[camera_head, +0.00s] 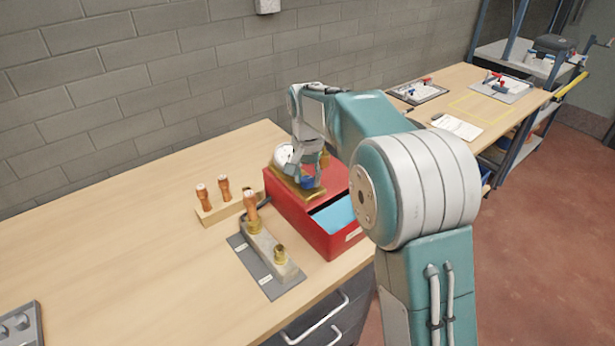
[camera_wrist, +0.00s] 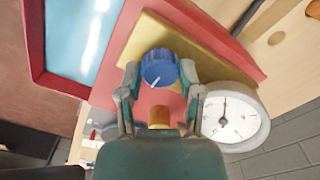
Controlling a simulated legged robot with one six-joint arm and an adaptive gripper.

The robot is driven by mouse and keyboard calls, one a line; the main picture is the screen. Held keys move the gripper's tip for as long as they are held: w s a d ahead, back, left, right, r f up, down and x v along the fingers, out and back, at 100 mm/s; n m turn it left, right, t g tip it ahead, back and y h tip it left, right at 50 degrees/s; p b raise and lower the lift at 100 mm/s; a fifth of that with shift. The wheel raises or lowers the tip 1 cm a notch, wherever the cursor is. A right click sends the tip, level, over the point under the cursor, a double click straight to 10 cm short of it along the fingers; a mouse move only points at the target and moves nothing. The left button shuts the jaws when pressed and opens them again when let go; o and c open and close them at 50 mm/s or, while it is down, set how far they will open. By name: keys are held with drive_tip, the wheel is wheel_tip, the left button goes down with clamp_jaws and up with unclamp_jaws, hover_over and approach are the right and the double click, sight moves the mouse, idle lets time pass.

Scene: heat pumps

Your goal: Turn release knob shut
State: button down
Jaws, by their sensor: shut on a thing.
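The release knob (camera_wrist: 160,70) is blue with a white pointer line and sits on a brass-coloured plate (camera_wrist: 143,38) on a red box (camera_head: 286,205). In the wrist view my gripper (camera_wrist: 160,82) has a finger on each side of the knob and is shut on it. The pointer line slants toward the lower left in that view. In the head view the knob (camera_head: 308,182) shows as a small blue patch under my gripper (camera_head: 306,178). A round white gauge (camera_wrist: 232,117) with a dark needle is beside the knob, and a brass fitting (camera_wrist: 159,116) is below it.
The red box has an opening with a light blue inside (camera_head: 335,215). A grey mat (camera_head: 262,262) with a metal block and brass fittings lies in front. A wooden rack (camera_head: 222,208) holds copper-coloured pieces.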

sight(306, 178)
drive_tip(key=shift+s+f, duration=0.1)
drive_tip(key=shift+f, duration=0.1)
idle(0.3)
drive_tip(key=shift+c, duration=1.3)
unclamp_jaws()
drive_tip(key=shift+a, duration=0.1)
drive_tip(key=shift+r, duration=0.1)
drive_tip(key=shift+r, duration=0.15)
wheel_tip(306, 178, up, 12)
drive_tip(key=shift+f, duration=0.2)
drive_tip(key=shift+a, duration=0.1)
